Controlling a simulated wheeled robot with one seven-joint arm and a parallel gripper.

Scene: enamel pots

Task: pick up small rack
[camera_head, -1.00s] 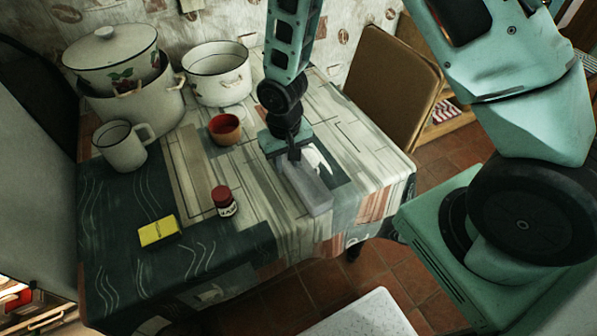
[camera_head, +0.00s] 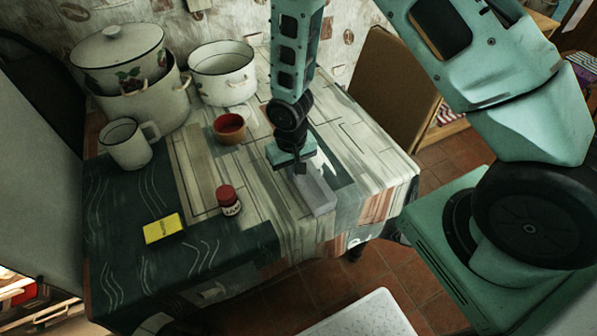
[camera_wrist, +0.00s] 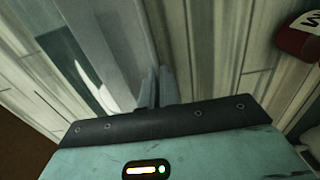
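The small rack (camera_head: 320,197) is a pale grey, see-through, narrow box on the table near its front right edge. My gripper (camera_head: 300,167) points down at the rack's far end. In the wrist view the rack (camera_wrist: 112,40) runs up from the fingers, left of centre. The two fingertips of my gripper (camera_wrist: 156,88) are close together, with the rack's wall edge reaching in between them. They look closed on that wall. The rack's far end is partly hidden by my gripper. It seems to rest on the table.
A white mug (camera_head: 127,146), a white pot (camera_head: 222,75) and stacked lidded pots (camera_head: 120,65) are farther left.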

